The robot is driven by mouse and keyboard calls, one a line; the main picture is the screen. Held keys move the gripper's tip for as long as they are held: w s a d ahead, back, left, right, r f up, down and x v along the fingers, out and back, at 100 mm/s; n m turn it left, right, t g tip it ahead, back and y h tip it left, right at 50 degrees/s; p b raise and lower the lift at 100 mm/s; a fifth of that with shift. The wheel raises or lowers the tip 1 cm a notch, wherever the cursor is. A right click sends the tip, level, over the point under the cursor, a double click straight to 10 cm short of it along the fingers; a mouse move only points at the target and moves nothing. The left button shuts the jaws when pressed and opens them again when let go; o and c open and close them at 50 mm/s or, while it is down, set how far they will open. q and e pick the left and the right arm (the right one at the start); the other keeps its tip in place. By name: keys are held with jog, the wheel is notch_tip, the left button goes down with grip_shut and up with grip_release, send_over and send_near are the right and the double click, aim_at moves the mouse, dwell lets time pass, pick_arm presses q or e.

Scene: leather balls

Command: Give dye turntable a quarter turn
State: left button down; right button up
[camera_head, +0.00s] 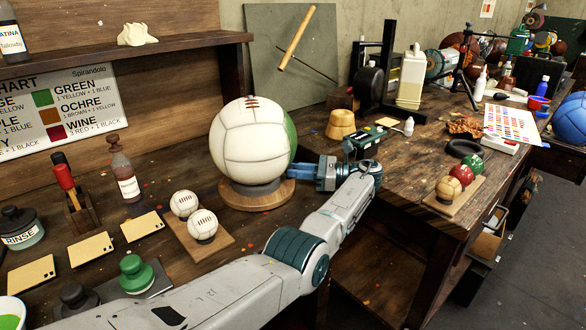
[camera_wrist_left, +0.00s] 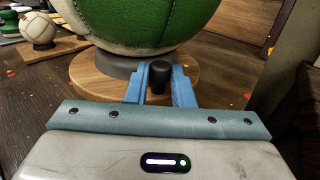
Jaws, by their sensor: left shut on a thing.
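The dye turntable (camera_head: 250,203) is a round wooden disc on the bench, with a dark ring on top. A large white ball (camera_head: 245,140) with red stitching rests on it. A green panel (camera_head: 292,132) shows on the ball's right side, and the green part (camera_wrist_left: 140,22) fills the top of the left wrist view. My left gripper (camera_head: 296,171) reaches the disc's right edge. In the left wrist view its blue fingers (camera_wrist_left: 158,82) are shut on a black knob (camera_wrist_left: 157,77) at the edge of the disc (camera_wrist_left: 90,75). My right gripper is not in view.
Two small white balls (camera_head: 202,224) sit on a board left of the turntable. A green stamp-like knob (camera_head: 136,272) and blank cards (camera_head: 91,249) lie nearer. A yellow-brown block (camera_head: 341,124) stands behind my gripper. Coloured balls (camera_head: 461,175) sit on a board at right.

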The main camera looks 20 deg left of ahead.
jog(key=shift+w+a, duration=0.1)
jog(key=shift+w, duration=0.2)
pick_arm(q)
jog(key=c, duration=1.3)
grip_release()
jog(key=shift+o, duration=0.2)
